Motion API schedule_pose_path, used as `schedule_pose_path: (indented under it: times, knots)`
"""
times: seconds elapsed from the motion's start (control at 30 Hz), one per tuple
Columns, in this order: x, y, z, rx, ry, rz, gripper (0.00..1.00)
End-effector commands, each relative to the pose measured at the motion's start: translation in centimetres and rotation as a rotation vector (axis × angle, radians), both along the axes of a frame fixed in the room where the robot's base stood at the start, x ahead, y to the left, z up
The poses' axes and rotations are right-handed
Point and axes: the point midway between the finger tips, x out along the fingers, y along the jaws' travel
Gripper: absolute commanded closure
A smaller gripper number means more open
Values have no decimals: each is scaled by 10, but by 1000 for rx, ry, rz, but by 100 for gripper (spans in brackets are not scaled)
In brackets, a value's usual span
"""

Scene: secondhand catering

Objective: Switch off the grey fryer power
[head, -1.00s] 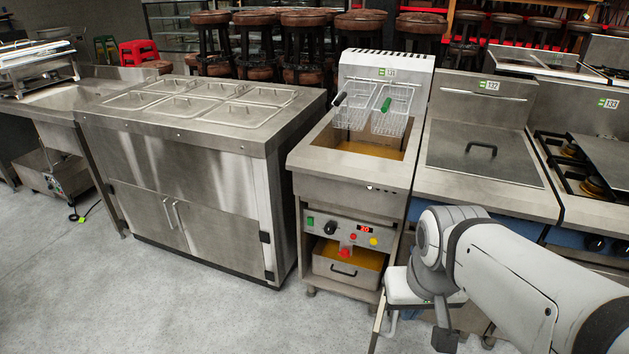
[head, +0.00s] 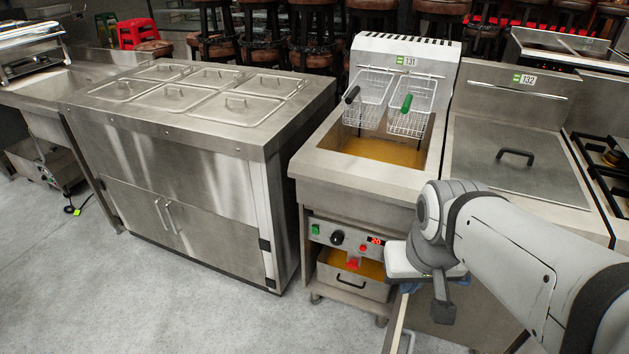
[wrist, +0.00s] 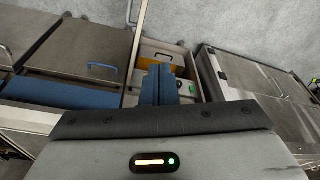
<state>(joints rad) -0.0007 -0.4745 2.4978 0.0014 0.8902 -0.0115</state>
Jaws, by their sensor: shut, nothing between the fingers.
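The grey fryer (head: 330,167) stands at the centre of the head view, with two wire baskets over its oil well. Its control panel (head: 325,241) is low on the front. The panel has a green switch (head: 315,229) at the left, a black knob (head: 337,238), a red display and red buttons. My gripper's white body covers the panel's right end in the head view; its fingertips are hidden there. In the wrist view my gripper (wrist: 168,72) has its blue fingers together and empty. They overlap the fryer front in that picture; I cannot tell the gap.
A steel counter with lidded pans (head: 180,160) stands left of the fryer. A lidded steel unit (head: 515,165) labelled 132 stands to the right. The floor (head: 150,295) in front is clear at the left.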

Motion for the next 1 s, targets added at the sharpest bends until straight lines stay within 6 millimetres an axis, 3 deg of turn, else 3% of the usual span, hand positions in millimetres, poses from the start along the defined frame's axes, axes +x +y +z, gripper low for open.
schedule_pose_path:
  times: [0.07,0.17,0.4,0.57,0.7,0.8,1.0]
  knots:
    - [14,5,-7,7,-23,29,100]
    - [49,17,-22,20,-91,120,100]
    - [190,74,-76,3,-386,381,100]
    - [278,113,-121,-92,-592,508,100]
    - [343,145,-169,-224,-753,590,100]
    - [381,164,-209,-357,-842,628,100]
    - [431,194,-302,-691,-950,674,100]
